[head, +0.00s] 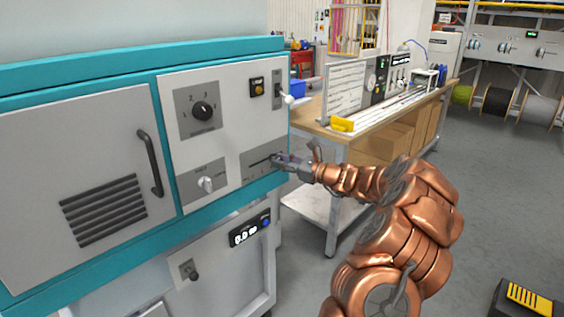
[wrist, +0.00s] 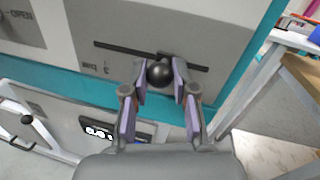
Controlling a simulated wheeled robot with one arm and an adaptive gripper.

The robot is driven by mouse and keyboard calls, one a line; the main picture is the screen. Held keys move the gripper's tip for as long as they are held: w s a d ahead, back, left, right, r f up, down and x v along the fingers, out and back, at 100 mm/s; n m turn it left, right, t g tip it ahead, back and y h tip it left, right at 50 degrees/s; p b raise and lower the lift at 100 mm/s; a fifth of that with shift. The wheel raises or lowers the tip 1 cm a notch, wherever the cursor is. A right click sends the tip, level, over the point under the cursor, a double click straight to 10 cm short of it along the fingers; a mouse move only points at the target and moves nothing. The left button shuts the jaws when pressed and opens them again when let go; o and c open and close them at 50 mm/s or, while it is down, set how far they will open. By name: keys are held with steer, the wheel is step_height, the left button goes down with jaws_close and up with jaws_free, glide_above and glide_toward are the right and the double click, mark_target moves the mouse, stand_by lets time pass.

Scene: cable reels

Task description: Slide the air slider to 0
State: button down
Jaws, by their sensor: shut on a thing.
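The air slider is a dark horizontal slot (wrist: 120,50) on a grey plate on the machine's front panel. Its round black knob (wrist: 160,74) sits toward the right part of the slot in the wrist view. My gripper (wrist: 160,80) is shut on the knob, with a purple-padded finger on either side of it. In the head view my gripper (head: 280,161) is at the right end of the slider plate (head: 255,162) and hides the knob. The scale lettering on the plate is too small to read surely.
Beside the slider plate are a valve knob (head: 206,184) and a rotary dial (head: 203,111); a toggle lever (head: 287,98) is above. A display (head: 250,229) is below on the lower cabinet. A workbench (head: 345,135) stands close on the right, with open floor beyond.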

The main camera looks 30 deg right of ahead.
steer(key=d, duration=0.1)
steer(key=p, duration=0.1)
steer(key=d+p, duration=0.1)
steer(key=shift+w+d+r, duration=0.3)
steer(key=shift+w+d, duration=0.05)
steer(key=shift+w+d+f+p, duration=0.15)
steer(key=shift+d+f+p, duration=0.05)
steer(key=shift+d+p, duration=0.55)
steer(key=c, duration=0.9)
jaws_free()
steer(key=shift+d, duration=0.1)
steer(key=shift+f, duration=0.1)
steer(key=v, duration=1.2)
